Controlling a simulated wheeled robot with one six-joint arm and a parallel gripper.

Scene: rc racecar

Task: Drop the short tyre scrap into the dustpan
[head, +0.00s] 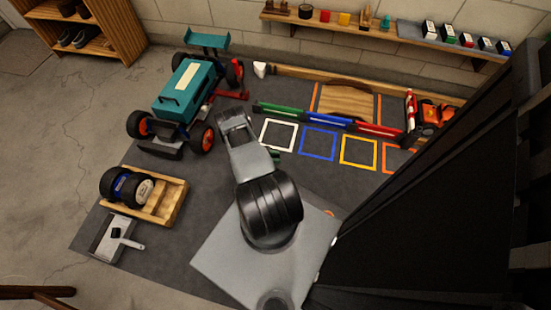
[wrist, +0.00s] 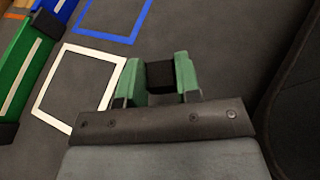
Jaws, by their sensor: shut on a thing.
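The short tyre scrap, a small black block (wrist: 160,76), is held between the green fingertips of my gripper (wrist: 160,78) in the wrist view. My gripper is shut on it, above the dark mat beside the white square outline. In the head view only a bit of green at my gripper (head: 275,157) shows, mostly hidden by my arm; I cannot make out the scrap there. The grey dustpan (head: 104,250) lies at the lower left in the head view, with a light handle pointing right. My gripper is well apart from it, up and to the right.
A wooden tray (head: 178,205) with black tyres stands just behind the dustpan. A teal racecar (head: 187,90) stands at the upper left. Coloured barriers (head: 330,120) and white, blue, yellow and orange outlines lie right of my gripper. Bare mat lies between the tray and my arm.

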